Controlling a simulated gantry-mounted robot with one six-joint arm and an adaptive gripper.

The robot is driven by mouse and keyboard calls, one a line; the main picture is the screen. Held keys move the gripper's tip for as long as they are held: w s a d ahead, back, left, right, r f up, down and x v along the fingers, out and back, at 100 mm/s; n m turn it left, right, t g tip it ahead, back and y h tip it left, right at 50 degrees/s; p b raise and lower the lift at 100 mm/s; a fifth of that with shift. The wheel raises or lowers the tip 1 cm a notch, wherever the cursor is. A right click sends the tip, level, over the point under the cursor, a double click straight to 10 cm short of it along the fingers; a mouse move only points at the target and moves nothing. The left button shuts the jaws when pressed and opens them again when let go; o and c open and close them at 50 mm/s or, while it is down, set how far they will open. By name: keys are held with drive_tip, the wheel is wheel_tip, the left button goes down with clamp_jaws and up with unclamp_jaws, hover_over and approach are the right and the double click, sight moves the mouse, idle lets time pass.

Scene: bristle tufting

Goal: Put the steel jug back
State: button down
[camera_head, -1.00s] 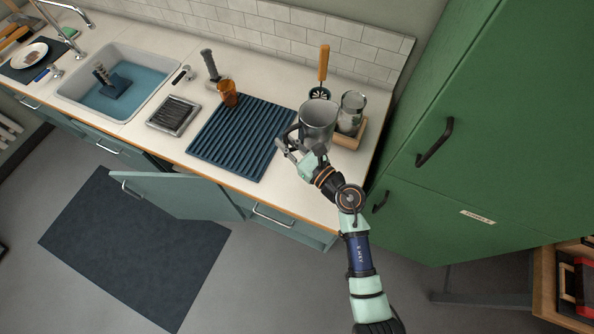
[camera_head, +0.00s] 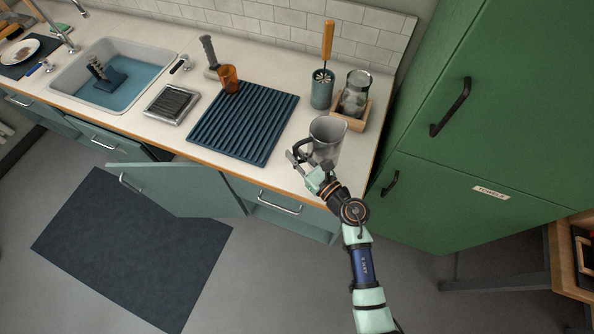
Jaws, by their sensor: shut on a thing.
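The steel jug (camera_head: 329,136) is upright near the front right part of the counter, just right of the ribbed blue mat. Its dark handle points left, toward my gripper (camera_head: 303,162). My gripper is shut on the jug at its handle side; the fingers partly cover the handle. I cannot tell whether the jug's base rests on the counter or is slightly above it.
Behind the jug are a teal cup (camera_head: 322,92) with an orange-handled brush and a glass jar (camera_head: 356,90) in a wooden tray (camera_head: 361,120). The blue mat (camera_head: 243,123) lies left, with an amber glass (camera_head: 229,78) at its back edge. A cupboard door (camera_head: 170,188) hangs open below. The green cabinet (camera_head: 470,140) stands right.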

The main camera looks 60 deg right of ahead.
drive_tip(key=shift+f+b, duration=1.3)
drive_tip(key=shift+f, duration=1.65)
drive_tip(key=shift+f, duration=0.2)
drive_tip(key=c, duration=1.2)
unclamp_jaws()
drive_tip(key=shift+o, duration=0.2)
